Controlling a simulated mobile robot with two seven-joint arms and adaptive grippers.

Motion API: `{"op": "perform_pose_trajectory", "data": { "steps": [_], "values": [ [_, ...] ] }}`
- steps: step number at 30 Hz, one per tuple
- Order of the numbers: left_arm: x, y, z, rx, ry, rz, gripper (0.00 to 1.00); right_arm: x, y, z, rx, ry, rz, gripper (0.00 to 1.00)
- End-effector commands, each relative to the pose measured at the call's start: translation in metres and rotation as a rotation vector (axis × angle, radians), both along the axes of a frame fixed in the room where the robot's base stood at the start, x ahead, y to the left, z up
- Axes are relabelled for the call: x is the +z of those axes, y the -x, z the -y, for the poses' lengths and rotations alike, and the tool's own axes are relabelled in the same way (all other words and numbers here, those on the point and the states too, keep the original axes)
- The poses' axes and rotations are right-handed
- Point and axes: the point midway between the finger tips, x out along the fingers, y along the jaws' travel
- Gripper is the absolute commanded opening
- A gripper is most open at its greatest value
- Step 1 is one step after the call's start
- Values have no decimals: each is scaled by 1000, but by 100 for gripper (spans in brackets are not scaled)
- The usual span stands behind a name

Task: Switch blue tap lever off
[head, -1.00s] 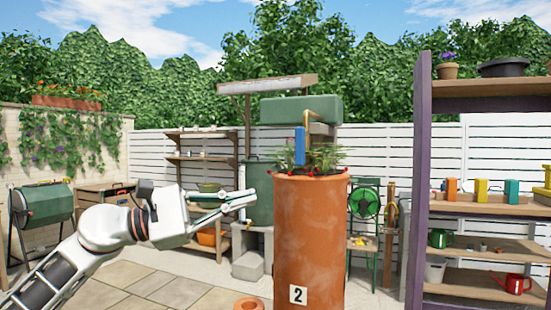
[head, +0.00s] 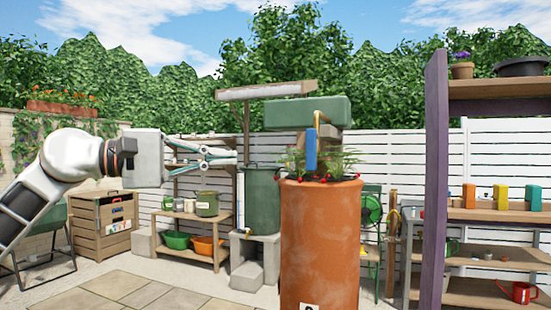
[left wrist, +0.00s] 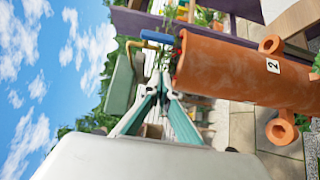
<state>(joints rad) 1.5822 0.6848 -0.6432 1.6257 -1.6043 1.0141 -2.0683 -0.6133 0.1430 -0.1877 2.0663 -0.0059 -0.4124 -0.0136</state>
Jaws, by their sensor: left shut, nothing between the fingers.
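The blue tap lever (head: 311,149) hangs upright below a yellow pipe (head: 318,116), in front of a green tank (head: 300,112). Its lower end meets plants on the tall terracotta planter (head: 320,240) in the head view. The lever also shows in the left wrist view (left wrist: 157,37), lying across the rotated picture beyond the fingertips. My left gripper (head: 233,157) is shut and empty, to the left of the lever and apart from it. It also shows in the left wrist view (left wrist: 162,84). My right gripper is out of view.
A green barrel (head: 262,200) on grey blocks stands left of the planter. A purple-posted shelf (head: 436,180) stands at the right. A low bench with pots (head: 190,238) and a wooden crate (head: 103,222) are at the left. Paving in front is clear.

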Motion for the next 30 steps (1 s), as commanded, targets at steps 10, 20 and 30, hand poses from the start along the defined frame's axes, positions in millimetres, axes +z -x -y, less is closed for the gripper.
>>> {"op": "perform_pose_trajectory", "data": {
  "steps": [10, 20, 30],
  "values": [
    [1, -22, 47, -5, 1, 0, 0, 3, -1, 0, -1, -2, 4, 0],
    [1, -40, 101, -3, 0, 1, 0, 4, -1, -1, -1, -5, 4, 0],
    [0, -32, 126, -1, 1, -2, 0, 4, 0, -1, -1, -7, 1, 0]
  ]
}}
